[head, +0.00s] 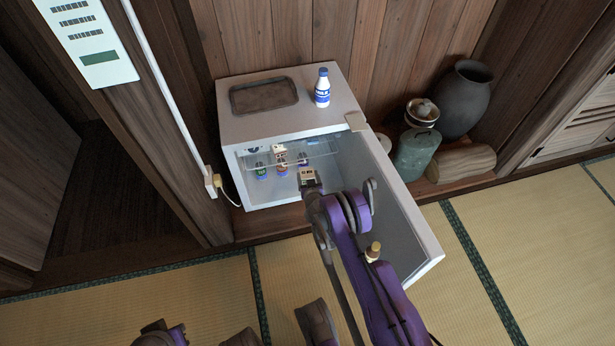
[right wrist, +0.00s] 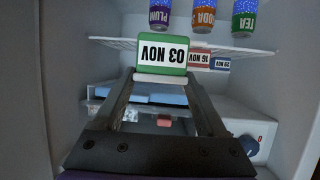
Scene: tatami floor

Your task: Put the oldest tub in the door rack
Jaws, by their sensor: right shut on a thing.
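My right gripper (head: 308,184) is shut on a green tub with a white label reading 03 NOV (right wrist: 162,54). It holds the tub inside the open small fridge (head: 290,128). The right wrist view is upside down. There, two more dated tubs sit behind the held one, a red one (right wrist: 197,61) and a blue one (right wrist: 221,66); their dates are small and hard to read. The fridge door (head: 425,240) stands open to the right. My right arm covers part of the door, and I cannot make out its rack.
Several cans stand in the fridge, among them PLUM (right wrist: 159,14), an orange one (right wrist: 204,15) and TEA (right wrist: 244,17). A shelf (right wrist: 120,42) crosses the inside. A milk bottle (head: 322,90) and dark tray (head: 264,95) are on top. Pots (head: 466,98) stand right.

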